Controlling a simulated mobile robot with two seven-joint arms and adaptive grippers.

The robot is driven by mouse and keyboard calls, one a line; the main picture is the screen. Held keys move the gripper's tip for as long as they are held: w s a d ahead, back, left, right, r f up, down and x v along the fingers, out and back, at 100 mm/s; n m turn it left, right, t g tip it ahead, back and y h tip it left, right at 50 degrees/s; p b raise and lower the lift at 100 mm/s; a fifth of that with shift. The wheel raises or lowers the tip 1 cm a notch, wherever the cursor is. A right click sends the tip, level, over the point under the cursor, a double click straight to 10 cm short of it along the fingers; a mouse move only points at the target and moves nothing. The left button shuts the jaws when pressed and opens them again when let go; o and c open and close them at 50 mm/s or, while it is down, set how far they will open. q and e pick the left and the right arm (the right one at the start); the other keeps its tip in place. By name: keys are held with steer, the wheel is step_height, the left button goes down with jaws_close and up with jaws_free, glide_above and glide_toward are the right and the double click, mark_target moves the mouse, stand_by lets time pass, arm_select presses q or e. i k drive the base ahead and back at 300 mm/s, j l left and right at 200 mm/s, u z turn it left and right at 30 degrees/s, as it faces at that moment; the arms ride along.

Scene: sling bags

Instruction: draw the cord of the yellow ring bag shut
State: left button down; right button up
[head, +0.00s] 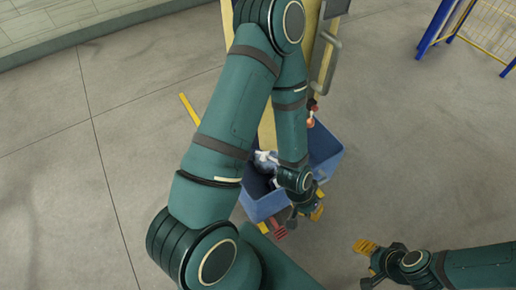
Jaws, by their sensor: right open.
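I cannot make out the yellow ring bag or its cord for certain. A blue open-topped container (327,160) stands at the centre, mostly behind my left arm, with pale, crumpled-looking material (264,158) at its mouth. My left gripper (299,215) is at the container's near right side. A yellow piece and a red piece show beside it; I cannot tell whether its jaws are open or touch anything. My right gripper (371,262) is open and empty over bare floor, to the lower right of the container and apart from it.
A tall yellow post or frame (266,130) rises behind the container, with a grey handle (324,62) at its upper right. A small orange-red part (311,120) shows beside it. A blue-and-yellow mesh fence (490,32) is at the top right. The grey floor around is mostly clear.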

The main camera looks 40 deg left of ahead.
mark_target(311, 121)
steer(key=k+l+u, duration=0.15)
steer(key=u, duration=0.6)
steer(key=k+l, duration=0.15)
steer(key=k, duration=0.25)
